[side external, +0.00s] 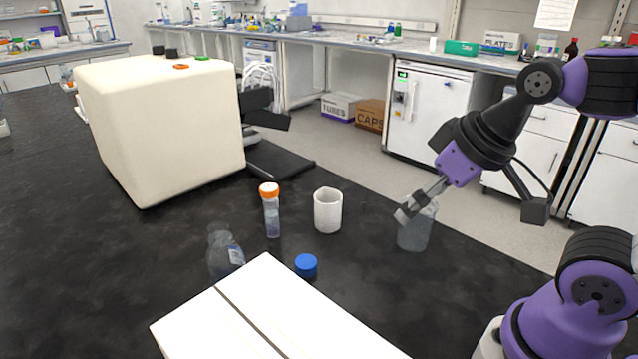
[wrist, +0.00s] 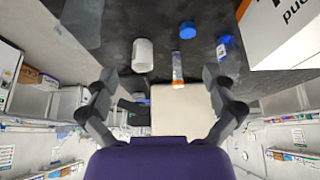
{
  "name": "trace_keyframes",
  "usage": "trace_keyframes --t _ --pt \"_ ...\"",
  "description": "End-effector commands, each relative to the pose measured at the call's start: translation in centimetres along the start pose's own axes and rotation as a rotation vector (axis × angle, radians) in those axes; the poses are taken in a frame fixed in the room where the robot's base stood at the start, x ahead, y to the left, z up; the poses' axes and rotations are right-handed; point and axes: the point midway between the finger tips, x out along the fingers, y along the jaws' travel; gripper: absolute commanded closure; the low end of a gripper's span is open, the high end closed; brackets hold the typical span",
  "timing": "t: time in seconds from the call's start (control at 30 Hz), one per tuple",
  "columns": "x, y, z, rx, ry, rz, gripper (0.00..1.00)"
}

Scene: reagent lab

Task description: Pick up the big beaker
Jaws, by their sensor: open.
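A large clear grey beaker (side external: 414,236) stands upright on the black bench, at the right of the side view. My gripper (side external: 412,209) is at its upper rim in that view, with the fingers overlapping the top of the glass; I cannot tell if they touch it. In the wrist view my gripper (wrist: 158,78) has its fingers wide apart with nothing held between them. A see-through shape at the upper left of the wrist view, probably the beaker (wrist: 82,22), lies outside the fingers. A smaller white beaker (side external: 328,211) stands to the left, also in the wrist view (wrist: 142,55).
An orange-capped tube (side external: 271,212), a blue cap (side external: 306,265) and a clear bottle (side external: 225,252) stand left of the beakers. A white box (side external: 265,315) fills the front, and a big cream block (side external: 160,125) stands at the back left. The bench edge is close behind the beaker.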

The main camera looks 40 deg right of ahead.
Motion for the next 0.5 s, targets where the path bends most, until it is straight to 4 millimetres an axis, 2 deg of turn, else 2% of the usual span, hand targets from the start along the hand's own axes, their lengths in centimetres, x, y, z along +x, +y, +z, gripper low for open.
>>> trace_keyframes --t 0.23,0.33,0.43,0.5 --pt "0.0 0.0 0.0 0.001 -0.002 0.001 0.0" --pt "0.2 0.6 -0.5 0.023 -0.03 0.014 0.0" --pt "0.8 2.2 -1.5 0.081 -0.103 0.043 0.0" --pt "1.6 4.0 -2.4 0.139 -0.175 0.066 0.0"
